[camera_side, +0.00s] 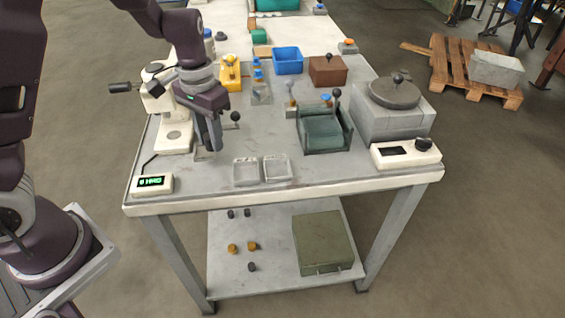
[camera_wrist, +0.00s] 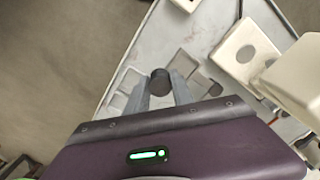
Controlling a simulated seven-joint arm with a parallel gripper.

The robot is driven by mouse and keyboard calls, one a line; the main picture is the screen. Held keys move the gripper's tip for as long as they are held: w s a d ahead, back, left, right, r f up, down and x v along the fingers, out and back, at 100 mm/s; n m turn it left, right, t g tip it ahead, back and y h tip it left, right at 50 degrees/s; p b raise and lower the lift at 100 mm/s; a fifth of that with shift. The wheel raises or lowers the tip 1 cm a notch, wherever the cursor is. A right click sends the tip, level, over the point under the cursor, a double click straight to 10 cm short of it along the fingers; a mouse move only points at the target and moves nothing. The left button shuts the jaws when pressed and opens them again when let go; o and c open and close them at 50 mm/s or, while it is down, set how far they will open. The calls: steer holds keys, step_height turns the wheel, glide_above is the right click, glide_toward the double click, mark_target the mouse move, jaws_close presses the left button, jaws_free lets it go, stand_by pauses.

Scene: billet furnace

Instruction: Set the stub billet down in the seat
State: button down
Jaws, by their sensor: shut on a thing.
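My gripper (camera_side: 213,147) points down over the front left of the grey table, just right of the white press-like tester (camera_side: 158,110). In the wrist view my gripper (camera_wrist: 160,90) is shut on a dark, round stub billet (camera_wrist: 160,80), which sits between the two grey fingertips. The billet is hidden or too small to tell in the side view. The tester's pale base, with a round spot (camera_wrist: 245,54), lies to the right of the billet in the wrist view. I cannot tell which part is the seat, or whether the billet touches anything below.
Two shallow pale trays (camera_side: 246,171) (camera_side: 277,168) lie at the front edge. A green box fixture (camera_side: 323,133) with an upright black-knobbed lever stands right of them. A round-lidded grey block furnace (camera_side: 394,112), a blue bin (camera_side: 287,60) and a brown box (camera_side: 327,70) stand farther back.

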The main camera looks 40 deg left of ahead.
steer(key=w+d+r+n, duration=0.1)
steer(key=w+d+n, duration=0.5)
steer(key=w+n, duration=0.3)
steer(key=n, duration=0.6)
glide_above(316, 170)
steer(key=shift+r, duration=0.4)
step_height(316, 170, down, 10)
steer(key=shift+a+r, duration=0.1)
steer(key=shift+r, duration=0.1)
steer(key=shift+f, duration=0.1)
steer(key=c, duration=1.1)
jaws_free()
steer(key=shift+f, duration=0.1)
